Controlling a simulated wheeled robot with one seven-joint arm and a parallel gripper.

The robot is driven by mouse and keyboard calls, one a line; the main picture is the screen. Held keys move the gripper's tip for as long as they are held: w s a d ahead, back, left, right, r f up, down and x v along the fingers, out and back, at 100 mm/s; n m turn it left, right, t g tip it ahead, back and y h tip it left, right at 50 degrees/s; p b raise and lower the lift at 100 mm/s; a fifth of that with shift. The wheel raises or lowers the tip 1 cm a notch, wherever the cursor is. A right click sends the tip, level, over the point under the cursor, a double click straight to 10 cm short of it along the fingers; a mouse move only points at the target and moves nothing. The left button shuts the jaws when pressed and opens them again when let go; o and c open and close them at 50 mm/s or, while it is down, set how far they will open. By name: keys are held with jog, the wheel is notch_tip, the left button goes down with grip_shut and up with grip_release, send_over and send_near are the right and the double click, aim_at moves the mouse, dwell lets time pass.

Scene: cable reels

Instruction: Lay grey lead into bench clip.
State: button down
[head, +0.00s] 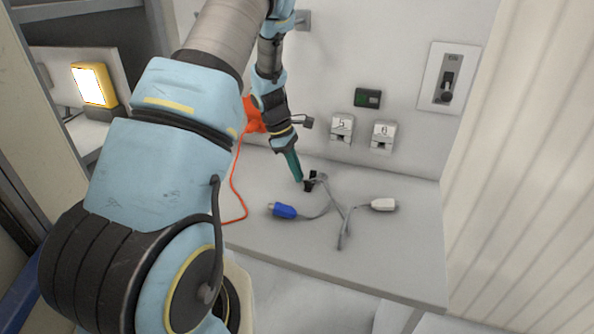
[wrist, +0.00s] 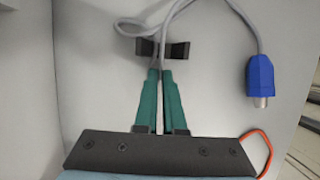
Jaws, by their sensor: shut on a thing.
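The black bench clip (head: 309,184) stands on the bench top; in the wrist view the clip (wrist: 179,50) shows as two dark blocks just beyond my fingertips. My gripper (head: 298,179) points down beside it, its green fingers (wrist: 160,76) closed on a grey lead (wrist: 163,42). The lead runs from the fingertips across the gap between the clip's blocks. I cannot tell whether it sits down in the clip or above it. Grey cable loops beyond the clip, and a grey end (head: 342,241) lies towards the bench's front.
A blue plug (head: 283,210) and a white plug (head: 384,205) lie on the bench (head: 400,260) on grey cables crossing near the clip. An orange cable (head: 234,185) hangs at left. Wall sockets (head: 342,127) are behind. The bench's right side is clear.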

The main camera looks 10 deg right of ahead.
jog(key=c, duration=0.9)
grip_release()
jog(key=o, duration=0.6)
jog(key=shift+c, duration=0.2)
jog(key=shift+r, duration=0.1)
notch_tip(320, 180, up, 8)
jog(key=p, duration=0.6)
